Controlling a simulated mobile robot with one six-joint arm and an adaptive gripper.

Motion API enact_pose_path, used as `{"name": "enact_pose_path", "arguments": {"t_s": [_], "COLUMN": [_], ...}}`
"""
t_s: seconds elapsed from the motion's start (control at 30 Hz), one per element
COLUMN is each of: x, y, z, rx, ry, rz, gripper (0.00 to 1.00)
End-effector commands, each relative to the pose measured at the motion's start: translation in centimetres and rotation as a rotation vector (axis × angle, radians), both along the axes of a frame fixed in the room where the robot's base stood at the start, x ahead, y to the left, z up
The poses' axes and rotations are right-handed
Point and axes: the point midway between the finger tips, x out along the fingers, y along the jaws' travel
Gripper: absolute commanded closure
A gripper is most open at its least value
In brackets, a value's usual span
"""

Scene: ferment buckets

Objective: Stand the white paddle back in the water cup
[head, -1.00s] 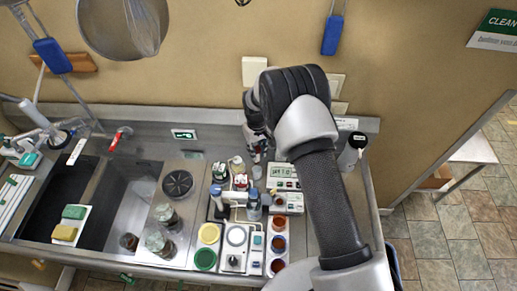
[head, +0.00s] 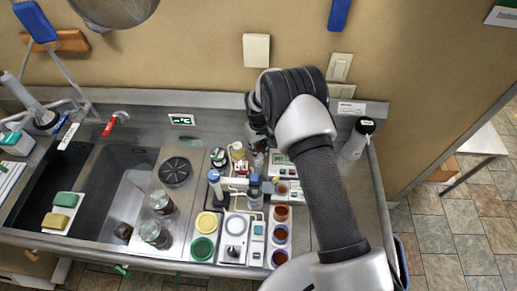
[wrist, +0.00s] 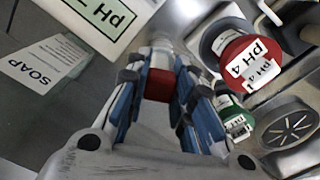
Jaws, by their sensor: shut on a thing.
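My gripper (wrist: 158,95) has blue-padded fingers and is shut on a small red block (wrist: 159,84) in the wrist view. A pale, whitish piece (wrist: 163,48) shows just beyond the block; I cannot tell whether it is part of the held thing, the white paddle or the water cup. In the head view my gripper (head: 258,138) is mostly hidden by my arm, near the back of the counter. A small clear cup (head: 259,160) seems to stand just below it there. The paddle cannot be picked out surely in the head view.
A red-capped pH 4 bottle (wrist: 252,58) and a green-capped bottle (wrist: 234,118) stand close on the right in the wrist view. The pH meter (head: 281,166) is beside my gripper. Several jars and dishes crowd the front. The sink (head: 118,190) lies left.

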Motion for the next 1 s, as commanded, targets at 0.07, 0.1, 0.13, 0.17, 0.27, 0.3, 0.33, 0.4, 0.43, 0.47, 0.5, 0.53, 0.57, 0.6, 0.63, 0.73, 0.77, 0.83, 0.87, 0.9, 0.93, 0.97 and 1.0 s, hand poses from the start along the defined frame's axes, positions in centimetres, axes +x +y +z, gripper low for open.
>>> {"name": "enact_pose_path", "arguments": {"t_s": [0.07,0.1,0.13,0.17,0.27,0.3,0.33,0.4,0.43,0.47,0.5,0.53,0.57,0.6,0.63,0.73,0.77,0.83,0.87,0.9,0.93,0.97,1.0], "x": [0.02,0.02,0.02,0.03,0.03,0.03,0.03,0.03,0.03,0.03,0.03,0.03,0.02,0.02,0.02,0.02,0.02,0.02,0.02,0.01,0.01,0.01,0.01], "y": [0.00,0.00,0.00,0.01,0.01,0.01,0.01,0.01,0.01,0.01,0.01,0.01,0.01,0.01,0.01,0.01,0.01,0.01,0.00,0.00,0.00,0.00,0.00], "z": [-0.57,-0.64,-0.66,-0.67,-0.61,-0.58,-0.58,-0.57,-0.58,-0.58,-0.58,-0.58,-0.59,-0.59,-0.59,-0.60,-0.60,-0.60,-0.60,-0.61,-0.61,-0.61,-0.62], "rx": [0.000,0.000,0.000,0.000,0.000,0.000,0.000,0.000,0.000,0.000,0.000,0.000,0.000,0.000,0.000,0.000,0.000,0.000,0.000,0.000,0.000,0.000,0.000], "ry": [0.000,-0.001,-0.001,-0.001,-0.001,-0.001,-0.001,-0.001,-0.001,-0.001,-0.001,-0.001,-0.001,-0.001,-0.001,0.000,0.000,0.000,0.000,0.000,0.000,0.000,0.000], "rz": [0.000,0.000,0.000,0.000,0.000,0.000,0.000,0.000,0.000,0.000,0.000,0.000,0.000,0.000,0.000,0.000,0.000,0.000,0.000,0.000,0.000,0.000,0.000], "gripper": [0.99,0.99,0.99,0.99,0.99,0.99,0.99,0.78,0.76,0.73,0.71,0.69,0.67,0.64,0.62,0.55,0.55,0.55,0.55,0.55,0.55,0.55,0.53]}}
